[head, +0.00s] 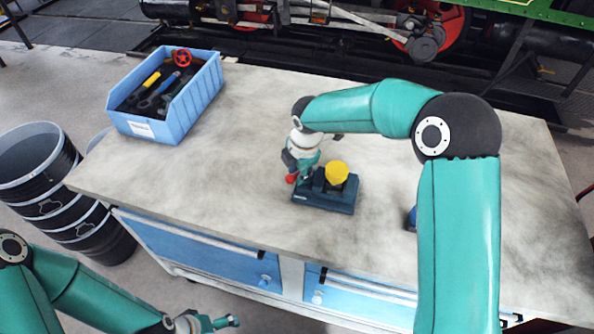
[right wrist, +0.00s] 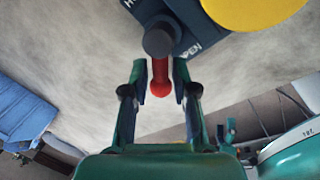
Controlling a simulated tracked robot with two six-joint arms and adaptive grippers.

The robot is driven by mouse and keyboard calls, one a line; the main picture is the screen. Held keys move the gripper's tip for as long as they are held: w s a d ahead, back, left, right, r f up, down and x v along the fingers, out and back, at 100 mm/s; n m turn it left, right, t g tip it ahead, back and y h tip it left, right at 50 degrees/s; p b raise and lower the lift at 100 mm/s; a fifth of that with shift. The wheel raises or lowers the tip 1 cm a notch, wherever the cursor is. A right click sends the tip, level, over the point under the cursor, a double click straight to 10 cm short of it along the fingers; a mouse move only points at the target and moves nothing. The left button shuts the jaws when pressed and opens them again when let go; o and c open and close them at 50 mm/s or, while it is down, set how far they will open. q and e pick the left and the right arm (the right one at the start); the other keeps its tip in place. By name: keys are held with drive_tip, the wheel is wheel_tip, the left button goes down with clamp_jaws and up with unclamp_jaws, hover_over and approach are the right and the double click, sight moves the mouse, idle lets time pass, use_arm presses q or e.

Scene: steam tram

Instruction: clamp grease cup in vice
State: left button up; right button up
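The dark blue vice (head: 325,197) stands on the workbench, and part of it shows at the top of the right wrist view (right wrist: 182,20). The yellow grease cup (head: 337,172) sits upright at the vice; its yellow top (right wrist: 250,8) hides whether the jaws touch it. A red-ended handle (right wrist: 160,78) sticks out from a dark round hub on the vice. My right gripper (right wrist: 159,80) is open, its fingers on either side of the red handle with gaps; it also shows in the head view (head: 300,178). My left gripper (head: 228,321) hangs low in front of the bench; its opening is unclear.
A blue bin (head: 170,125) with tools and a red wheel stands at the bench's back left. A small blue object (head: 411,218) is partly hidden behind my right arm. Dark buckets (head: 60,195) stand left of the bench. The bench (head: 220,185) left of the vice is clear.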

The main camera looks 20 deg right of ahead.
clamp_jaws()
